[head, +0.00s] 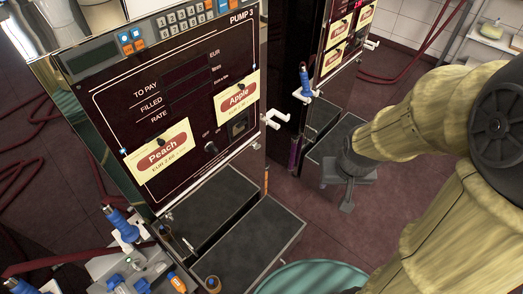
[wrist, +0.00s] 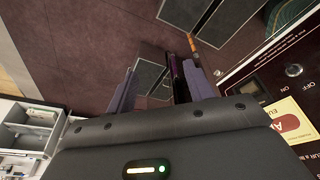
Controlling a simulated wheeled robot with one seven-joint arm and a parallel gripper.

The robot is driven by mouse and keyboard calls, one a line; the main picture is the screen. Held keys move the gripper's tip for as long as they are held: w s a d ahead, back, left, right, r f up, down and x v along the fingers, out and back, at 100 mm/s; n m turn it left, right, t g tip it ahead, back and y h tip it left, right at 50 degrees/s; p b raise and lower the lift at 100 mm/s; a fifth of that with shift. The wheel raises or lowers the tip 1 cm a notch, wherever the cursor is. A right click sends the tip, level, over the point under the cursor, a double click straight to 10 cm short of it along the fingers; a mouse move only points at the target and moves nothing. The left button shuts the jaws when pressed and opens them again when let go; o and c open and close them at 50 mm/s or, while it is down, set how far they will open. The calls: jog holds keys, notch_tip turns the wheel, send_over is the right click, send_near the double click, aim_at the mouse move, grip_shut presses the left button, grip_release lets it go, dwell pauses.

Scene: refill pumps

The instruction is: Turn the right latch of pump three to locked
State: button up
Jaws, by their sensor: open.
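Pump three's dark front panel (head: 190,105) shows in the head view, marked PUMP 3, with Peach and Apple labels. A small pale fitting (head: 256,146) at the panel's lower right edge looks like the right latch; it is too small to tell its position. In the wrist view part of the panel (wrist: 262,68) is on the right, with a small shiny piece (wrist: 217,73) at its edge. My gripper (head: 347,204) is right of the pump, apart from it, over the floor. Its two fingers show spread in the wrist view (wrist: 160,86), with nothing held.
White hooks (head: 278,118) stick out from the pump's right side. A second pump (head: 322,60) with a blue nozzle (head: 304,82) stands behind. A dark step (head: 250,240) is below the panel, and a teal round object (head: 315,277) is in front. Red floor lies between.

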jog(key=w+f+n+t+y+b, duration=0.1)
jog(key=w+f+n+t+b, duration=0.15)
jog(key=w+f+b, duration=0.65)
jog(key=w+f+n+t+y+b, duration=0.1)
jog(key=w+f+n+t+b, duration=0.2)
jog(key=w+f, duration=0.65)
jog(key=w+a+f+n+t+y+b, duration=0.1)
jog(key=w+a+f+n+y+b, duration=0.1)
jog(key=f+y+b, duration=0.4)
jog(key=w+a+f+n+t+y+b, duration=0.1)
jog(key=w+a+f+n+y+b, duration=0.1)
jog(key=w+a+f+y+b, duration=0.2)
notch_tip(320, 180, down, 3)
jog(key=shift+w+a+f+n+y+b, duration=0.15)
jog(key=shift+w+a+n+y+b, duration=0.2)
jog(key=shift+y+b, duration=0.85)
jog(key=shift+a, duration=0.2)
jog(key=b+x, duration=0.1)
jog(key=x, duration=1.6)
jog(key=shift+w+b, duration=0.25)
jog(key=shift+b, duration=0.05)
